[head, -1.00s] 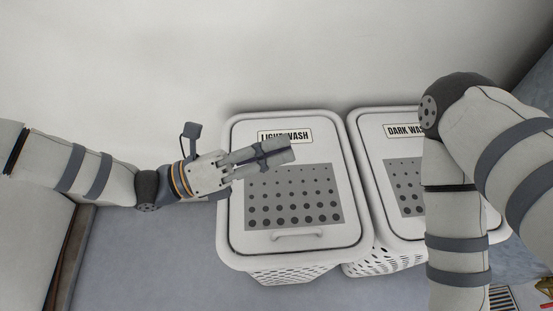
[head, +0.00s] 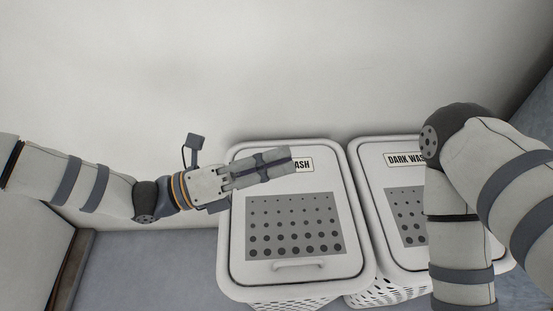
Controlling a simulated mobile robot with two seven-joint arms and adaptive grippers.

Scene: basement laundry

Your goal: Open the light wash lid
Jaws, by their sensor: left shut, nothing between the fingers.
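The light wash hamper is a white basket with a closed lid (head: 290,222). The lid has a grey dotted panel, a label partly hidden by my gripper, and a white handle (head: 297,264) near its front edge. My left gripper (head: 288,160) is shut and empty. In the head view it lies across the upper part of the lid, over the label; I cannot tell its exact height above the lid. The handle is clear of the gripper. My right arm comes in at the right, but its gripper is out of view.
The dark wash hamper (head: 369,200) stands close on the right, its lid closed and partly hidden by my right arm. A white wall (head: 300,70) rises behind both hampers. Bare grey floor (head: 150,270) lies left of the light wash hamper.

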